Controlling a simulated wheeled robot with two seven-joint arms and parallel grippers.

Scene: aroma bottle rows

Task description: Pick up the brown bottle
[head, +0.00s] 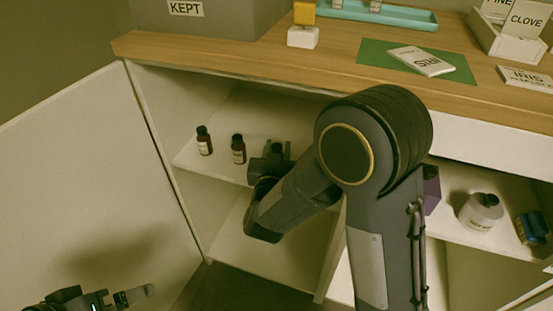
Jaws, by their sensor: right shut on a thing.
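Two brown bottles with dark caps and pale labels stand upright on the upper shelf of the open cabinet, one at the left (204,141) and one to its right (238,149). My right gripper (270,162) is at the same shelf, just right of the second bottle and in line with the row. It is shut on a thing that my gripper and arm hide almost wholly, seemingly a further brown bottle. My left gripper (128,296) is low at the left edge, away from the shelf, with its opening unclear.
The wooden top (240,57) overhangs the shelf (225,168). An open door (85,190) stands at the left. A white round bottle (481,212), a blue item (532,228) and a purple box (431,190) are in the right bay. The shelf below is bare where visible.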

